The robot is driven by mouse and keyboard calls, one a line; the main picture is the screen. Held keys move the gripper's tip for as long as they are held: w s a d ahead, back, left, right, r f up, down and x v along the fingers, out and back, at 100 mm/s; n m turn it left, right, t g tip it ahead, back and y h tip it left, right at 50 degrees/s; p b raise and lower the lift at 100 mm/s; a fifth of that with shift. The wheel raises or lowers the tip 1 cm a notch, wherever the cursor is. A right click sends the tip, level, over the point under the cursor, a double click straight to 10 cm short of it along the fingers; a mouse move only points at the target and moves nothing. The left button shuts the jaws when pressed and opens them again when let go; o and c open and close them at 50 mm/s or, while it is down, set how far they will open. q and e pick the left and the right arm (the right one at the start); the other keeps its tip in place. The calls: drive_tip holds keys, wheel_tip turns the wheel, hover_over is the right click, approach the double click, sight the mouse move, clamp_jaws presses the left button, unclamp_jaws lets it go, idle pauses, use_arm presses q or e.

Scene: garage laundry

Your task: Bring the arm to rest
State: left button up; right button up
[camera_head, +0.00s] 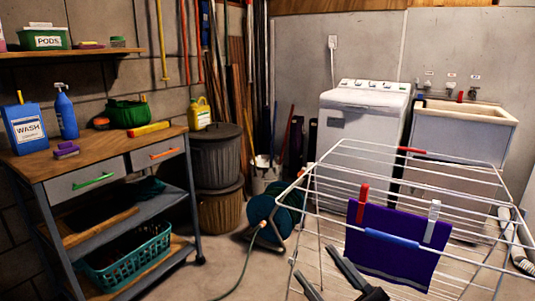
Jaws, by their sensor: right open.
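My right gripper (314,261) shows at the bottom of the head view, in front of the drying rack. Its two dark fingers are spread apart with nothing between them. A purple cloth (395,262) hangs over the white wire drying rack (343,146), to the right of the gripper and apart from its fingertips as far as I can tell. A red peg (362,203) and a white peg (432,220) stand at the cloth's top edge, and a blue bar (391,238) lies across it. My left gripper is not in view.
A workbench (105,150) with a detergent box, a blue spray bottle and a lower teal basket (125,262) stands left. A hose reel (275,215) stands behind the rack's left side. A washing machine (362,125) and sink (460,125) are at the back. Floor is clear at centre left.

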drive_tip(key=d+f+m+h, duration=0.4)
drive_tip(key=f+m+h, duration=0.35)
drive_tip(key=f, duration=0.35)
drive_tip(key=s+d+f+m+g+h, duration=0.35)
drive_tip(key=s+f, duration=0.25)
drive_tip(key=f, duration=0.5)
drive_tip(key=s+d+f+m+g+h, duration=0.2)
drive_tip(key=s+d+f+g, duration=0.15)
drive_tip(key=s+f, duration=0.45)
wheel_tip(320, 180, up, 11)
drive_tip(key=d+p, duration=0.1)
drive_tip(key=p, duration=1.5)
drive_tip(key=shift+w+h, duration=0.4)
